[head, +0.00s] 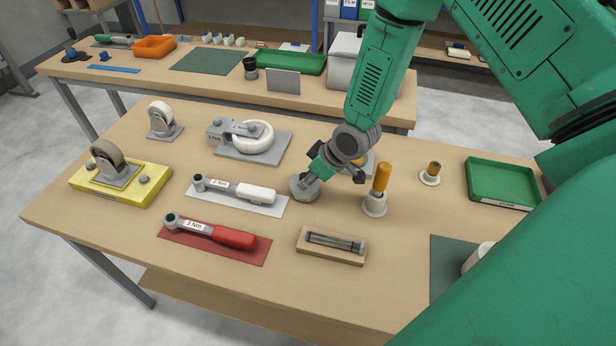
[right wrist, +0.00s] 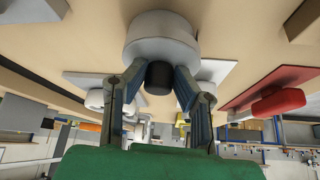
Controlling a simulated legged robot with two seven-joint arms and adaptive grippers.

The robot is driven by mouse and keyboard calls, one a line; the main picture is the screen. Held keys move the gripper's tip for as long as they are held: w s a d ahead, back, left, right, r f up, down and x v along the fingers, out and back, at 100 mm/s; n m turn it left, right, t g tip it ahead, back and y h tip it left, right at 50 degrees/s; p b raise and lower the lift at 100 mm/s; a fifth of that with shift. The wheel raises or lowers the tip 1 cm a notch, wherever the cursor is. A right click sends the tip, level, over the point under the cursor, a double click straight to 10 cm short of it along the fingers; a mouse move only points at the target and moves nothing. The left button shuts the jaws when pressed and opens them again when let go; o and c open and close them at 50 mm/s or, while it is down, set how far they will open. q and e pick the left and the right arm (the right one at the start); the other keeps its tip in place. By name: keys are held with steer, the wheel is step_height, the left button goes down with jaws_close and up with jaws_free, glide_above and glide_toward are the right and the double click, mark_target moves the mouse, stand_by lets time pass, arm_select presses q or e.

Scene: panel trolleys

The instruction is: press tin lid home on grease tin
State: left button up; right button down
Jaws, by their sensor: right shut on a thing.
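My right gripper (head: 313,176) reaches down from the upper right to a low, round grey tin (head: 304,188) near the middle of the table. In the right wrist view the round grey tin (right wrist: 160,36) shows at the top, with a dark knob (right wrist: 158,76) between the fingers of the right gripper (right wrist: 157,88). The gripper is shut on this knob, which seems to belong to the lid. The fingers hide part of the top, and I cannot tell lid from tin or whether the lid sits level. My left gripper is not in view.
A wooden block with a metal pin (head: 332,246) lies in front. An orange-handled tool (head: 380,190) stands close right. A white-handled torque wrench (head: 238,190) and a red one (head: 215,235) lie left. A white caster (head: 250,137) sits behind; a green tray (head: 502,182) is at right.

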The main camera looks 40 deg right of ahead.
steer(key=shift+d, duration=0.1)
steer(key=c, duration=1.2)
jaws_free()
steer(key=shift+d, duration=0.1)
steer(key=o, duration=0.5)
steer(key=shift+c, duration=0.2)
steer(key=shift+r, duration=0.1)
steer(key=shift+r+p, duration=2.95)
steer(key=shift+r, duration=0.45)
jaws_close()
